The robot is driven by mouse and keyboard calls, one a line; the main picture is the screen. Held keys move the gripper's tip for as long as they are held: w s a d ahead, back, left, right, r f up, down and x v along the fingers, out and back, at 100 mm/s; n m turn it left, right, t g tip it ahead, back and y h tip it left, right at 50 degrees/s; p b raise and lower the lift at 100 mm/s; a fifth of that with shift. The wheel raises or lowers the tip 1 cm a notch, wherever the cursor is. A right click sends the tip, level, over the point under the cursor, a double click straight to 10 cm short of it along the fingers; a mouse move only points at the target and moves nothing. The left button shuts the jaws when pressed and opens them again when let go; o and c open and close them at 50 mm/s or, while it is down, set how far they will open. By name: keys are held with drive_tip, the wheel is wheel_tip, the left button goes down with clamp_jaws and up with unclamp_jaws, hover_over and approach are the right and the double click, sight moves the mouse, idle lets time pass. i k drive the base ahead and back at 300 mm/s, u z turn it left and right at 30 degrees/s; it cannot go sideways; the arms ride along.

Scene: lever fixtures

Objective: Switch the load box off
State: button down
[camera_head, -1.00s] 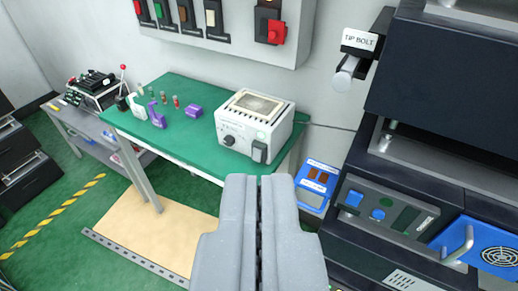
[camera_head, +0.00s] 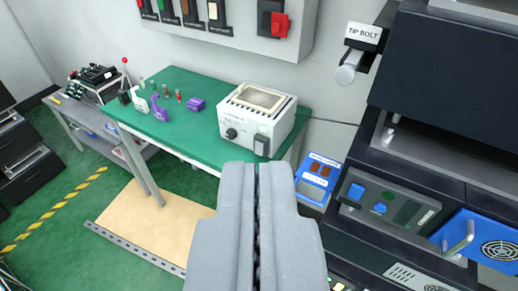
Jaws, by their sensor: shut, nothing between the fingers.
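A white box (camera_head: 250,124) with a mesh top stands at the right end of the green-topped table. Its front carries a black dial (camera_head: 231,133) and a dark rocker switch (camera_head: 262,145) at the right corner. Its label is too small to read, so I cannot confirm that it is the load box. My gripper (camera_head: 257,166) is shut and empty, pointing forward at the bottom middle. Its tips appear just below the white box in the picture and apart from it. The switch's position cannot be made out.
A blue box (camera_head: 318,177) with brown switches sits right of the table (camera_head: 190,92). A dark machine (camera_head: 400,210) with a blue handled panel fills the right side. A wall panel (camera_head: 290,45) holds a red switch (camera_head: 281,25).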

sight(259, 147)
drive_tip(key=k, duration=0.65)
drive_tip(key=z, duration=0.25)
drive_tip(key=i, duration=1.5)
drive_tip(key=z, duration=0.1)
